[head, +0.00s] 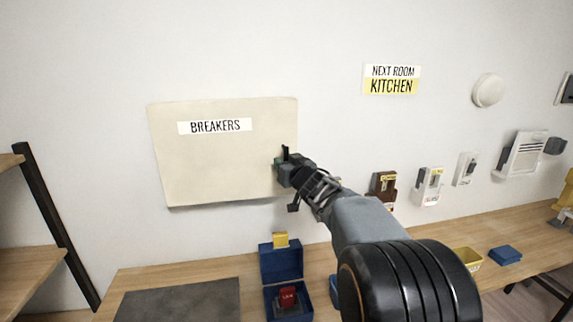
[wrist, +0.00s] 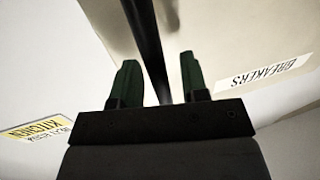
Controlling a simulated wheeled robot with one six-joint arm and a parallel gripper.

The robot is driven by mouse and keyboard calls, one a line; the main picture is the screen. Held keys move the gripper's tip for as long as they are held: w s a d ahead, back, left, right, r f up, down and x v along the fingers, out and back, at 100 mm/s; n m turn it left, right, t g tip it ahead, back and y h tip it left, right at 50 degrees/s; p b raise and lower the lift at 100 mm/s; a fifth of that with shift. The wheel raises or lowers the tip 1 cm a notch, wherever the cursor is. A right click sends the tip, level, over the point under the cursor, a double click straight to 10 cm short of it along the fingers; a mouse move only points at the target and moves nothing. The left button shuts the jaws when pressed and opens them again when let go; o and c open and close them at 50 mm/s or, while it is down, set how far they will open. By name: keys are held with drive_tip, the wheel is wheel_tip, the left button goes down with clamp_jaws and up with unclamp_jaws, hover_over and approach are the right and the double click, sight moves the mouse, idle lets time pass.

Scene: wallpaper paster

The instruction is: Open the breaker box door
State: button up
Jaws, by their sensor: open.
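The breaker box (head: 222,160) is a cream panel on the white wall with a "BREAKERS" label (head: 215,126). Its door looks shut. It also fills the upper right of the wrist view (wrist: 225,50). My gripper (head: 281,162) is at the door's right edge, with its green fingers (wrist: 158,72) apart in the wrist view. A dark upright bar, seemingly the door handle (wrist: 146,35), runs between the two fingers. The fingers stand on either side of it, and I cannot tell whether they touch it. My arm hides the lower right of the door edge in the head view.
A wooden workbench (head: 190,275) runs below, with a grey mat (head: 178,303) and an open blue box (head: 281,262) holding a red item. Several small devices hang on the wall to the right. A shelf (head: 30,262) stands at left. The wall left of the box is bare.

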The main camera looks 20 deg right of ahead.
drive_tip(key=shift+c, duration=0.3)
clamp_jaws()
drive_tip(key=shift+s+b, duration=0.15)
drive_tip(key=shift+b, duration=0.15)
